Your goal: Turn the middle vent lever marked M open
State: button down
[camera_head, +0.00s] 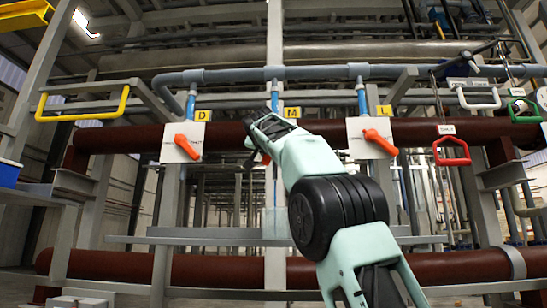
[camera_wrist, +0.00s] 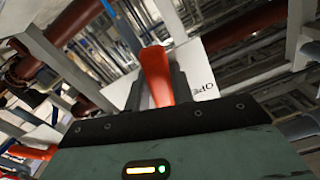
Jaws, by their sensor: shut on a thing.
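The middle vent lever marked M is orange; a small part of it (camera_head: 266,158) shows beside my gripper (camera_head: 258,142) in the head view. The yellow M tag (camera_head: 292,112) sits just above and right of it. In the wrist view the orange lever (camera_wrist: 155,62) stands between the two dark fingers of my gripper (camera_wrist: 158,92), which is shut on it. Behind it is a white plate (camera_wrist: 206,84) with the letters "OPE" visible. My arm hides most of the middle plate in the head view.
Orange levers D (camera_head: 187,147) and L (camera_head: 380,142) stand on white plates to either side. A dark red pipe (camera_head: 225,135) runs behind them. A yellow handle (camera_head: 83,117) is at left; red (camera_head: 451,162), white (camera_head: 478,105) and green (camera_head: 524,118) handles are at right.

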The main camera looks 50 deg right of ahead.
jog(key=m, duration=0.1)
jog(key=w+a+m, duration=0.1)
jog(key=shift+r+m, duration=0.35)
jog(key=shift+m, duration=0.05)
jog(key=shift+w+a+r+m+p, duration=0.15)
jog(key=shift+w+r+m+p, duration=0.15)
jog(key=shift+m, duration=0.4)
jog(key=shift+w+a+r+m+p, duration=0.15)
jog(key=shift+m+p, duration=0.15)
jog(key=shift+m, duration=0.4)
jog(key=c, duration=1.2)
grip_release()
jog(key=b+v, duration=0.7)
jog(key=v, duration=1)
jog(key=shift+s, duration=0.2)
jog(key=shift+a, duration=0.15)
